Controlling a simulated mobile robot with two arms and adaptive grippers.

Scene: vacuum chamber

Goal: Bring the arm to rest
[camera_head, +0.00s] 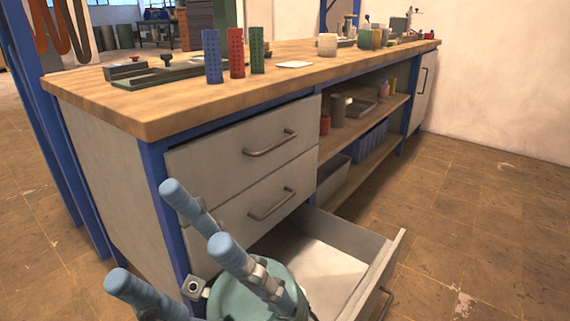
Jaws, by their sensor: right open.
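My right gripper (170,238) is in the lower middle of the head view. Its light-blue fingers are spread apart, with nothing between them. It appears in front of the workbench's drawer side, and its palm overlaps part of the open bottom drawer (388,265). I cannot tell whether it touches the drawer. My left gripper is not in view.
The wooden workbench top (200,104) holds blue (212,57), red (236,54) and green (257,50) perforated holders and several tools. Two upper drawers are shut. Open shelves (345,135) hold containers. Tiled floor (480,215) is clear at right.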

